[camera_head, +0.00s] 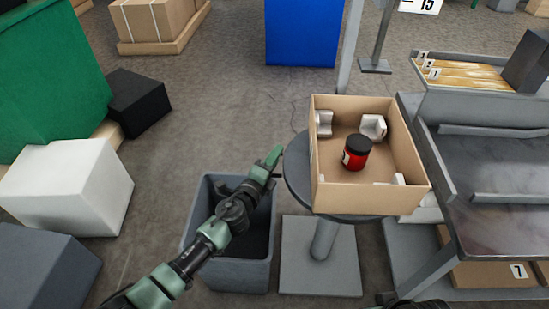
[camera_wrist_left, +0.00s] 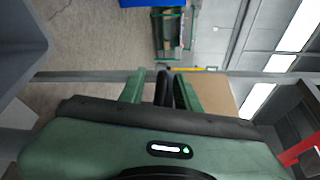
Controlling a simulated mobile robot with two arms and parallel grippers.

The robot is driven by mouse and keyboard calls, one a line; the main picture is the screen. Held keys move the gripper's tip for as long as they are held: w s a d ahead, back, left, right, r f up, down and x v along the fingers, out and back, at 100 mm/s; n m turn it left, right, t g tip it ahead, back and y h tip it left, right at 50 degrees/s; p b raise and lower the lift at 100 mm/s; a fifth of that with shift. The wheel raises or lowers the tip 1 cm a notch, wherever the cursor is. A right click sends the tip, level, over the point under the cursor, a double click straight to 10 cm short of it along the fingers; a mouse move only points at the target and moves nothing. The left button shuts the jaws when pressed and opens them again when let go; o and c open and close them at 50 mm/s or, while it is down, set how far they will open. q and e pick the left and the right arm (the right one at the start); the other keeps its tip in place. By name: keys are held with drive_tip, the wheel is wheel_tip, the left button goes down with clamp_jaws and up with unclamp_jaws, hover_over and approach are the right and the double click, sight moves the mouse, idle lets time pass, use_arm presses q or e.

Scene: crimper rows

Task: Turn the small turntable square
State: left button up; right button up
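The small turntable is a round grey disc (camera_head: 296,178) on a pedestal. An open cardboard box (camera_head: 372,202) sits on it, turned slightly in the head view and covering most of the disc. In the box are a red jar with a black lid (camera_head: 357,153) and white corner pieces (camera_head: 373,127). My left gripper (camera_head: 271,165) is just left of the disc's rim, over a grey bin; contact cannot be told. Its green fingers also show in the left wrist view (camera_wrist_left: 163,90), with dark parts between them; their gap is unclear.
A grey open bin (camera_head: 231,270) stands below my left arm. A grey shelf bench (camera_head: 497,217) is close to the box's right. White (camera_head: 68,187) and black (camera_head: 138,102) blocks lie at left. A blue block (camera_head: 302,33) stands behind; floor between is clear.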

use_arm(q)
drive_tip(key=c, duration=0.7)
clamp_jaws()
